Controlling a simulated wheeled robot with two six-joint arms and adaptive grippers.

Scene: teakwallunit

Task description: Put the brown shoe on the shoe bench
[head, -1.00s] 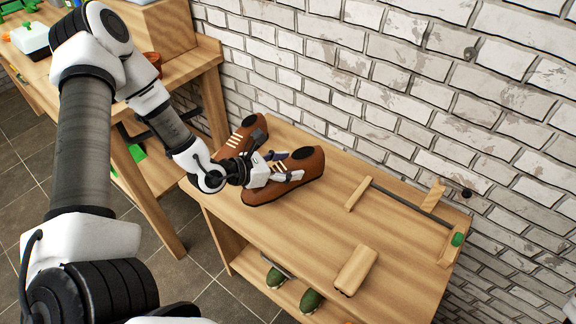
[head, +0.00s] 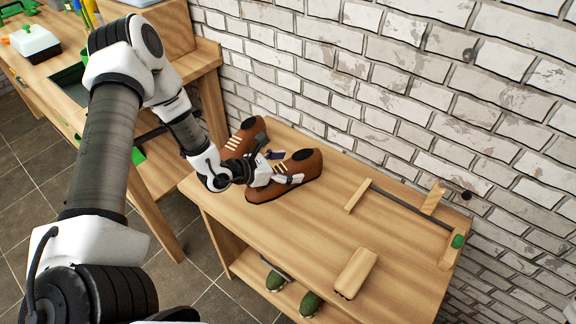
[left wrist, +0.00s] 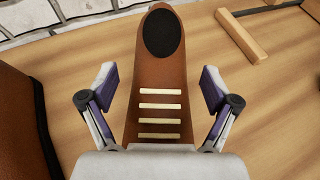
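A brown shoe (head: 300,174) with cream stripes and a dark oval opening rests on the top of the wooden shoe bench (head: 310,222). A second brown shoe (head: 248,138) stands just behind and left of it, also on the bench top. My left gripper (head: 281,168) is at the front brown shoe. In the left wrist view the open fingers (left wrist: 158,90) stand on either side of this shoe (left wrist: 160,75), with gaps between finger pads and shoe. The other shoe's edge shows at the left there. My right gripper is in neither view.
A wooden block (head: 355,272) lies near the bench's front edge. A wooden rack with a dark rod (head: 408,208) is at its right. Green shoes (head: 310,303) sit on the lower shelf. A table (head: 62,75) stands left; a brick wall is behind.

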